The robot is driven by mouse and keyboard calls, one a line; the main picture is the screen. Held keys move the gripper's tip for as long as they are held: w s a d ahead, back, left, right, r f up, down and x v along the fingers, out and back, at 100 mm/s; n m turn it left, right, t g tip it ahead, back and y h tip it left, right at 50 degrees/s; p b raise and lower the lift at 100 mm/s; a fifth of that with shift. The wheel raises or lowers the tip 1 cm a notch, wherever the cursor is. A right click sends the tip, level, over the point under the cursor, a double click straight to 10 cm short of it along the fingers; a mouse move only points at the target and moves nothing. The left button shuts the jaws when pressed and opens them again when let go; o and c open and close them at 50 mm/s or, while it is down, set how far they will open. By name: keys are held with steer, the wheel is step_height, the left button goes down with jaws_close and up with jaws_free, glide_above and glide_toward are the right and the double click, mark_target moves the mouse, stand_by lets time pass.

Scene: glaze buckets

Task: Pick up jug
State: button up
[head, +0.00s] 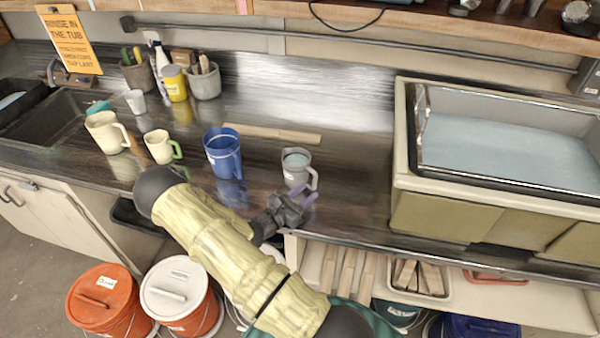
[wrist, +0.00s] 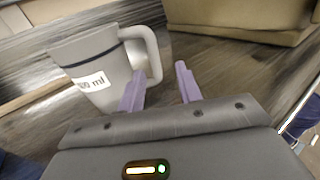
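A grey jug (head: 296,168) with a pale handle on its right stands upright on the dark counter. In the wrist view the grey jug (wrist: 93,66) shows a dark band and a white label ending in "ml". My gripper (head: 298,194) is just in front of it, with two purple fingers spread apart and nothing held. In the wrist view my gripper (wrist: 160,80) has its left finger overlapping the jug's lower handle area; I cannot tell if they touch. A blue jug (head: 223,153), a small cream jug with green handle (head: 160,147) and a larger cream jug (head: 106,132) stand further left.
A wooden strip (head: 272,134) lies behind the jugs. A large tub (head: 400,160) of pale blue liquid stands at the right. A sink (head: 45,122) is at the left. The counter between the grey jug and tub is clear.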

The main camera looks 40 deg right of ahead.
mark_target(313, 185)
steer(key=d, duration=0.1)
steer(key=w+d+p, duration=0.1)
steer(key=d, duration=0.1)
steer(key=d+p, duration=0.1)
steer(key=shift+w+d, duration=0.25)
steer(key=shift+d, duration=0.25)
jaws_close()
steer(key=shift+f, duration=0.1)
stand_by(1.3)
